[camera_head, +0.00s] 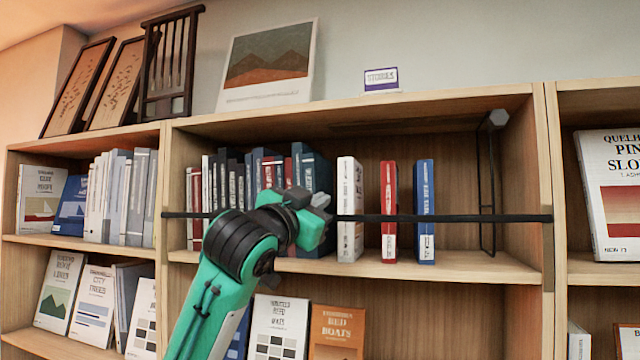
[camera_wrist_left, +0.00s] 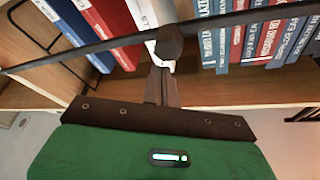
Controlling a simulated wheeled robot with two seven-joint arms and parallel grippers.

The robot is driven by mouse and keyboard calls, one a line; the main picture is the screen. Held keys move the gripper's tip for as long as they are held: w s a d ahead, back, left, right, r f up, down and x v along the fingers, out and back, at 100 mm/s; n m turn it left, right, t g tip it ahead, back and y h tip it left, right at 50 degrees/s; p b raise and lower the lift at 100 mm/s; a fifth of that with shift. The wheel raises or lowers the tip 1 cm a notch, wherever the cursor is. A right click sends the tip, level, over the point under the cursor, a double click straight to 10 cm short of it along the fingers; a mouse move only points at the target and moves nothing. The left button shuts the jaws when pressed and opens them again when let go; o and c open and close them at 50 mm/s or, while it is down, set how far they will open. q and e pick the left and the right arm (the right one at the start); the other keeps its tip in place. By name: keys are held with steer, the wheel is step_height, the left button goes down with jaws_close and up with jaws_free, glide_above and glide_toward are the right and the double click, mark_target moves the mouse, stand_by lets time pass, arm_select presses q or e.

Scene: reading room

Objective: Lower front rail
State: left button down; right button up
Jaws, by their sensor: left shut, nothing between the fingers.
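The front rail (camera_head: 460,218) is a thin dark bar across the front of the middle shelf bay, in front of the books at about mid-height. In the left wrist view the rail (camera_wrist_left: 90,56) runs slantwise across the picture, with a dark round knob (camera_wrist_left: 168,43) on it. My left gripper (camera_head: 321,200) is in front of the rail near the white book; its arm hides part of the rail. In the wrist view its fingers (camera_wrist_left: 162,75) are shut and empty, their tips close to the knob. Contact cannot be told. My right gripper is not in view.
Behind the rail stand a white book (camera_head: 349,208), a red book (camera_head: 389,210), a blue book (camera_head: 424,210) and a packed row to the left. A black wire bookend (camera_head: 488,190) stands at right. Shelf space beside the blue book is clear. Books face out below.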

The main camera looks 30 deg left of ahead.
arm_select(q)
steer(key=shift+a+f, duration=0.2)
steer(key=shift+f, duration=0.35)
step_height(320, 180, down, 10)
steer(key=b, duration=0.7)
steer(key=shift+s+d+f+b, duration=0.15)
steer(key=shift+f+b, duration=0.1)
steer(key=shift+b, duration=0.15)
